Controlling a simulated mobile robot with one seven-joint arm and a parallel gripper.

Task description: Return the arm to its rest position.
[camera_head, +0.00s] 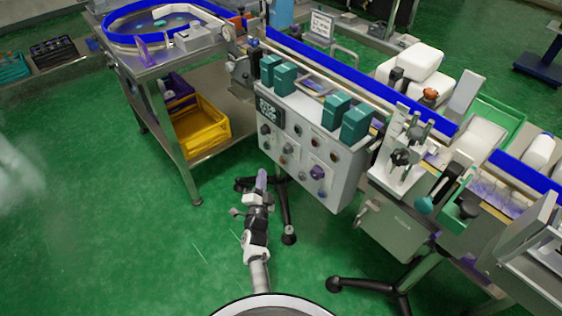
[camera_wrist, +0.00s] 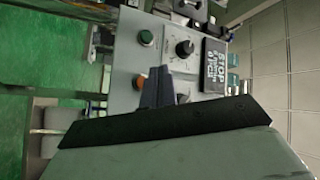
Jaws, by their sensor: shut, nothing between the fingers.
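My gripper (camera_head: 261,182) is at the end of my arm, low in the middle of the head view, over the green floor. It points toward the machine's control box (camera_head: 310,150) and looks apart from it. In the wrist view the fingers of my gripper (camera_wrist: 155,88) are together with nothing between them. Behind them the grey control panel (camera_wrist: 205,70) shows sideways, with a green button (camera_wrist: 146,38), black knobs and a black display. The arm reaches forward from my body at the bottom edge.
A steel table (camera_head: 165,68) with a blue-rimmed round tray stands at the upper left, a yellow bin (camera_head: 200,125) on its lower shelf. A blue-railed conveyor (camera_head: 360,80) runs to the right. Black machine feet (camera_head: 289,236) stand near my arm. The floor at left is clear.

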